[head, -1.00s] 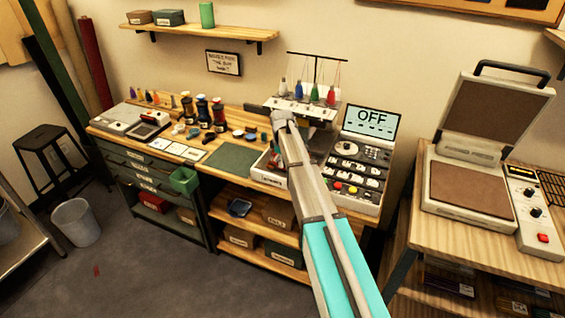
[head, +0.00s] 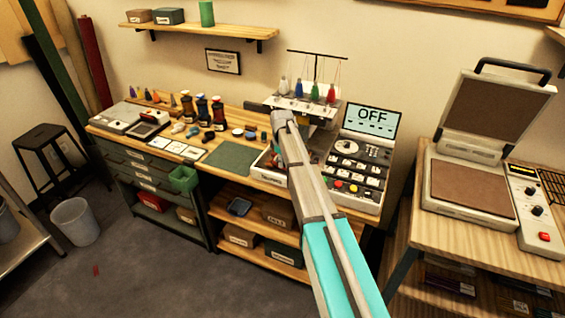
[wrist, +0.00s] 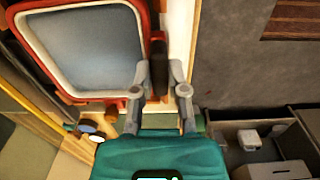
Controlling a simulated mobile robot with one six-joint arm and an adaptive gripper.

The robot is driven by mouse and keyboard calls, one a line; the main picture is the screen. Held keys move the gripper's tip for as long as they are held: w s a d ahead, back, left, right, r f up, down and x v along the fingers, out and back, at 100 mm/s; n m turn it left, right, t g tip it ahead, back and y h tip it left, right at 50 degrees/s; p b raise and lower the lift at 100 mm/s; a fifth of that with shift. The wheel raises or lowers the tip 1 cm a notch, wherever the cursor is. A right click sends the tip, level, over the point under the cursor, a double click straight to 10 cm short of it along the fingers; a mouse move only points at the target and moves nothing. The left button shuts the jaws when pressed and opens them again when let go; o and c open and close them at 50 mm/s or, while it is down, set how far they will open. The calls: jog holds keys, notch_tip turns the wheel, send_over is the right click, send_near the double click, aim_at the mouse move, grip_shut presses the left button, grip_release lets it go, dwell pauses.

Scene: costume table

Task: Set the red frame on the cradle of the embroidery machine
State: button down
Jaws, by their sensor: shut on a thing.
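The red frame (wrist: 85,50) fills the upper left of the wrist view. It has a red rim, a white inner ring and grey-blue cloth inside. My gripper (wrist: 158,92) is shut on the frame's dark handle at its right side. The embroidery machine (head: 302,107) stands at the back of the table in the head view, with coloured thread cones on top. Its control panel (head: 358,160) has a screen reading OFF. My arm covers the middle of the machine, so the cradle, the gripper and most of the frame are hidden there.
A green mat (head: 232,159) lies left of the machine. Dark spools (head: 203,112) and small items stand farther left. A heat press (head: 475,165) sits on a separate table at right. A green bin (head: 184,179) hangs at the table's front.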

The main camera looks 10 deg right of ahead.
jog(key=c, duration=0.6)
grip_release()
jog(key=shift+r+p, duration=2.25)
jog(key=shift+p, duration=0.05)
jog(key=shift+s+a+r+p, duration=0.5)
jog(key=shift+s+a, duration=0.1)
jog(key=shift+s, duration=0.2)
jog(key=shift+s+a+r+p, duration=0.5)
jog(key=shift+s+a, duration=0.05)
jog(key=shift+s, duration=0.3)
jog(key=shift+s+a+r+p, duration=0.5)
jog(key=shift+s+a, duration=0.1)
jog(key=shift+s, duration=0.2)
